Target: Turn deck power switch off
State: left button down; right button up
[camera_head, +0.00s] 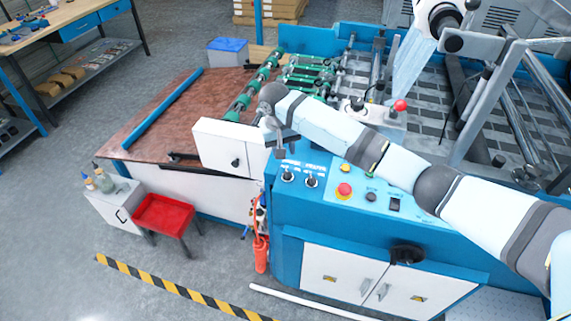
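The blue control panel (330,188) of the machine carries two black rotary switches. The left switch (287,175) and the right switch (311,181) sit side by side near the panel's left end, under small labels too small to read. I cannot tell which is the deck power switch or its setting. My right arm comes in from the right across the panel. My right gripper (280,152) points down just above and left of the left switch, apparently apart from it. Its fingers are too small to tell open from shut. My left gripper is not in view.
A red mushroom button (344,190), a yellow button (346,168) and a black rocker (394,204) share the panel. A white box (228,147) stands left of my gripper.

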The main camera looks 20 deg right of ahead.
jog(key=shift+a+r, duration=0.15)
jog(key=shift+r, duration=0.9)
jog(key=shift+a+r, duration=0.1)
jog(key=shift+r, duration=0.9)
jog(key=s+a+f+n+t+y, duration=0.1)
jog(key=s+a+f+t+y, duration=0.2)
jog(key=s+f, duration=0.6)
jog(key=s+a+f+n+t+y, duration=0.2)
jog(key=s+a+f, duration=0.2)
jog(key=s+f, duration=0.5)
jog(key=s+d+f+t, duration=0.1)
jog(key=s+d+t, duration=0.2)
jog(key=s, duration=0.5)
jog(key=s+d+f+t, duration=0.2)
jog(key=s+d+t, duration=0.1)
jog(key=s+d, duration=0.3)
jog(key=s, duration=0.2)
jog(key=shift+s+f+n+h, duration=0.25)
jog(key=shift+s+n+h, duration=0.05)
jog(key=shift+s+n, duration=0.1)
jog(key=shift+s+d, duration=0.1)
jog(key=shift+d, duration=0.15)
